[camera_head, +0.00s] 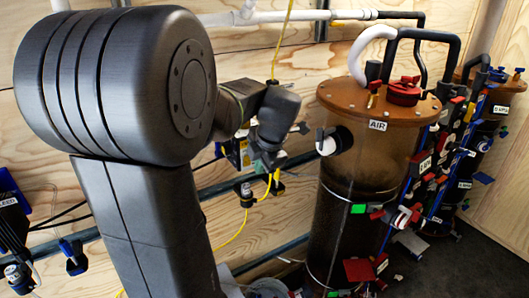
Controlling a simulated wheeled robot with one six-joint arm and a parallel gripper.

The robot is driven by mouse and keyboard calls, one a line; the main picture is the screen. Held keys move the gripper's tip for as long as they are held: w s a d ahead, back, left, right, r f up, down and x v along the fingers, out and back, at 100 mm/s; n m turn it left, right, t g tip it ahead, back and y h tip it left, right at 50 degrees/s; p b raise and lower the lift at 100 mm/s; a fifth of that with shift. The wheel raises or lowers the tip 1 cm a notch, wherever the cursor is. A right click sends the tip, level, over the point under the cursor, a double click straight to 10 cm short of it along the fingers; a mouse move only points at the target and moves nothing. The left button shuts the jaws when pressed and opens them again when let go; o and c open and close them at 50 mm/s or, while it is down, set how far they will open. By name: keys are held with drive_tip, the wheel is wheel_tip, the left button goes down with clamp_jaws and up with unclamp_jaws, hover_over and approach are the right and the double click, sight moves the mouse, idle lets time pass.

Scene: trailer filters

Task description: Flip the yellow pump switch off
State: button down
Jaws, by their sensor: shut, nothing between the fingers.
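My gripper (268,160) is shut and empty. It points down, close to the right of this box in the picture; I cannot tell whether it touches it. A yellow cable (278,50) hangs down the wall behind my gripper.
A tall brown see-through tank labelled AIR (352,210) stands to the right, with a red cap (404,92) and several valves. A second similar tank (492,110) stands farther right. A grey rail crosses the wooden wall behind my gripper. Blue-handled valves (74,256) are at lower left.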

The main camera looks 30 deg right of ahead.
sight(248, 161)
drive_tip(key=shift+w+a+r+p, duration=0.1)
drive_tip(key=shift+w+r+p, duration=0.1)
drive_tip(key=shift+w, duration=0.7)
drive_tip(key=shift+w+r+p, duration=0.15)
drive_tip(key=shift+w+r, duration=0.05)
drive_tip(key=shift+w, duration=0.7)
drive_tip(key=shift+w+a+r+g+p, duration=0.1)
drive_tip(key=shift+w+r+g+p, duration=0.25)
drive_tip(key=shift+p, duration=0.35)
drive_tip(key=shift+w+f, duration=0.1)
drive_tip(key=shift+f, duration=0.1)
drive_tip(key=shift+r, duration=0.1)
drive_tip(key=shift+r+p, duration=0.3)
drive_tip(key=shift+r, duration=0.4)
